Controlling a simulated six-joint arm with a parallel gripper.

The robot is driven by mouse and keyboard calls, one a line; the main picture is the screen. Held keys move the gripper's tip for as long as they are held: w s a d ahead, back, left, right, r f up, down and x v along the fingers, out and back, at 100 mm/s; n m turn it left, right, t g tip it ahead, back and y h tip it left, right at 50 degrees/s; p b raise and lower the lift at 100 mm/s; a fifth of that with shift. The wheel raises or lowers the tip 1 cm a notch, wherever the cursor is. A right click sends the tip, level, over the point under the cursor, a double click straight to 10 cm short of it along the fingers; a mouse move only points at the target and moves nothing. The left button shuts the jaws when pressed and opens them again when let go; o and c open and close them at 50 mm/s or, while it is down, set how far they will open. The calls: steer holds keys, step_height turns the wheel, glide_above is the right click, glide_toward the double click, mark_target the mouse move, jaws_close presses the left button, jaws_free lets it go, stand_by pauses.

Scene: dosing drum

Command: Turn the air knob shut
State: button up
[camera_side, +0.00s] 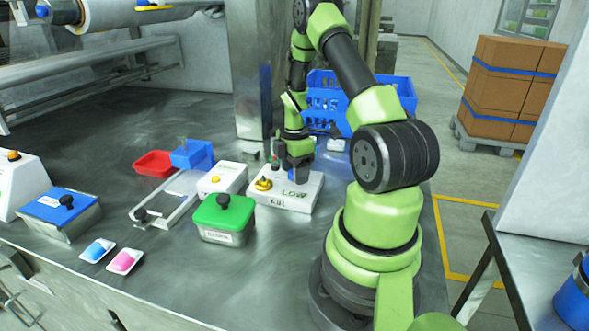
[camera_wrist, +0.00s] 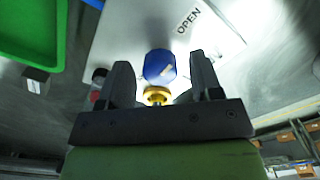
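The white air box (camera_side: 268,196), marked AIR and LOW, sits on the steel table. A blue knob (camera_side: 298,175) with a pale line stands on it, half hidden by my gripper (camera_side: 296,174), which points down there. A yellow knob (camera_side: 263,184) is on its left part. In the wrist view the blue knob (camera_wrist: 159,66) lies between the two fingers of my gripper (camera_wrist: 162,78), with a gap on each side; I see no contact. A yellow part (camera_wrist: 157,95) shows just below it. The word OPEN is on the white box (camera_wrist: 222,28). Which knob is the air knob is not labelled clearly.
A green-lidded box (camera_side: 222,213) stands close to the air box's left front. A white box with a yellow button (camera_side: 222,178) is to its left. A blue crate (camera_side: 345,97) and a steel post (camera_side: 257,80) stand behind.

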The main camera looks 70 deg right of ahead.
steer(key=c, duration=0.8)
